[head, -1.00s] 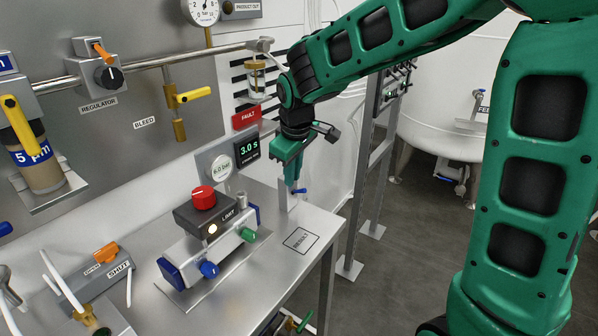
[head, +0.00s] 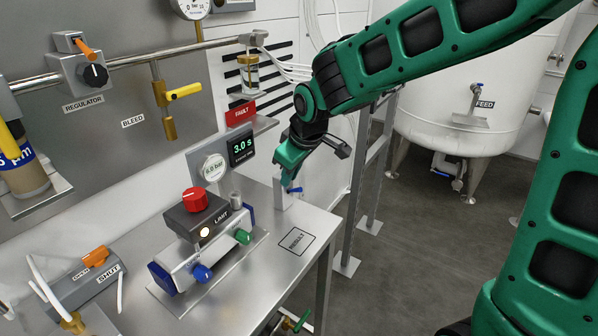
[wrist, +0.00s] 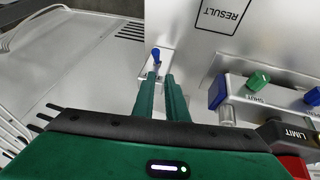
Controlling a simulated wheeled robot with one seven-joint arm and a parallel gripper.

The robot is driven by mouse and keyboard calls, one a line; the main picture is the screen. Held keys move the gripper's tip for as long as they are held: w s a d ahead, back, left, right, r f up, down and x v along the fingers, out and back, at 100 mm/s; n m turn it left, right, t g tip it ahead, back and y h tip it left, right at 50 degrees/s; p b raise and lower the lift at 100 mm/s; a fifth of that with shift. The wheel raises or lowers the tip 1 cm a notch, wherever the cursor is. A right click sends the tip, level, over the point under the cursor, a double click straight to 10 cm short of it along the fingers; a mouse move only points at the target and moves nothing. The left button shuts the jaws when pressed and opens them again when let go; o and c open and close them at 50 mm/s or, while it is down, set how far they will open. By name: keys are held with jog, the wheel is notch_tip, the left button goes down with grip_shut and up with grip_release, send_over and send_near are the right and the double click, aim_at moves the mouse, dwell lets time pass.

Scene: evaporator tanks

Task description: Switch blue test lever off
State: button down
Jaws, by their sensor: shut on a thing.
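The blue test lever (head: 295,189) sits on a small pale block (head: 287,196) at the right end of the steel bench. In the wrist view, the blue lever (wrist: 156,55) shows just at the fingertips. My gripper (head: 288,183) is tilted and reaches down to the lever from above. In the wrist view, my gripper's two green fingers (wrist: 161,76) are close together and shut on the lever. The fingers and arm hide part of the grip in the head view.
A limit unit with a red knob (head: 194,196), a blue knob (head: 202,272) and a green knob (head: 242,236) stands left of the lever. A display (head: 241,148) reads 3.0 s. A steel frame (head: 372,175) stands right of the bench.

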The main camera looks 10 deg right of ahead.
aim_at(298, 191)
jog(key=shift+m+g, duration=0.3)
jog(key=shift+g, duration=0.1)
jog(key=d+f, duration=0.1)
jog(key=s+d+f, duration=0.1)
jog(key=shift+s+d+f, duration=0.15)
jog(key=shift+d+f, duration=0.2)
jog(key=shift+a+r, duration=0.1)
jog(key=shift+a, duration=0.1)
dwell(0.5)
jog(key=shift+w+a+r, duration=0.3)
jog(key=shift+w, duration=0.1)
jog(key=shift+r, duration=0.25)
jog(key=shift+w+r, duration=0.3)
jog(key=shift+r, duration=0.3)
jog(key=shift+w+r, duration=0.3)
jog(key=shift+r, duration=0.3)
jog(key=s+a+v, duration=0.1)
jog(key=v, duration=0.8)
jog(key=shift+s+a+r+t, duration=0.15)
jog(key=shift+s+a+t, duration=0.1)
jog(key=shift+s+t, duration=0.1)
